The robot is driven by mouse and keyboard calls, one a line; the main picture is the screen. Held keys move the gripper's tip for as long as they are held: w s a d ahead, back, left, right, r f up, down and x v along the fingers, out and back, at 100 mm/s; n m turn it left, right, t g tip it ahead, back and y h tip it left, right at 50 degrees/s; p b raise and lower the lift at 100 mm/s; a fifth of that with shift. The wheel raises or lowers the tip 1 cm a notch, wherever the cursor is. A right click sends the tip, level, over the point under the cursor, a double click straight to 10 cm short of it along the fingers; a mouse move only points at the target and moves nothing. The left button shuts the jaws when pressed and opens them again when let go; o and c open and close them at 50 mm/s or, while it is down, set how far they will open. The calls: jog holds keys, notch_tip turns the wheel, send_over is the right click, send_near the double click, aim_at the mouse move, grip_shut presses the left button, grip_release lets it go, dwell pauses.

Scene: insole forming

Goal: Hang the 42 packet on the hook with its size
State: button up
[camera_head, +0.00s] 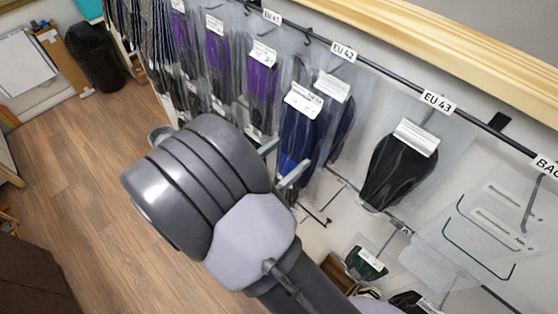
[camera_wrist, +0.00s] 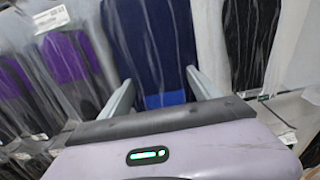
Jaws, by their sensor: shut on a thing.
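The packet in my gripper holds dark blue insoles (camera_head: 297,138) under a white header label (camera_head: 303,99); the label's size is too small to read. My gripper (camera_head: 287,166) is shut on its lower part. In the wrist view the blue packet (camera_wrist: 148,45) hangs upright between the two fingers (camera_wrist: 158,92). The EU 42 sign (camera_head: 343,50) is on the rail above and to the right of the packet's label. Another packet with a white label (camera_head: 333,86) hangs just behind, below that sign. The hook tip is hidden, so I cannot tell whether the held packet is on it.
Purple insole packets (camera_head: 262,80) hang to the left near the EU 41 sign (camera_head: 272,17). A black insole packet (camera_head: 400,170) hangs under the EU 43 sign (camera_head: 438,101) to the right. A lower row has a green packet (camera_head: 366,262). Open wooden floor (camera_head: 90,180) lies left.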

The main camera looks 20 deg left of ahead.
jog(key=shift+w+d, duration=0.75)
jog(key=shift+w, duration=0.05)
jog(key=shift+w+f, duration=0.1)
jog(key=shift+w, duration=0.45)
jog(key=shift+w+d+f+b, duration=0.15)
jog(key=shift+w+d+b, duration=0.15)
jog(key=shift+w, duration=0.25)
jog(key=shift+w+d+f+b, duration=0.2)
jog(key=shift+w+b, duration=0.05)
jog(key=shift+w, duration=0.25)
jog(key=shift+w+d+f+b, duration=0.15)
jog(key=shift+w+d+b, duration=0.15)
jog(key=shift+w, duration=0.25)
jog(key=shift+a, duration=0.1)
jog(key=shift+f, duration=0.1)
jog(key=o, duration=1.5)
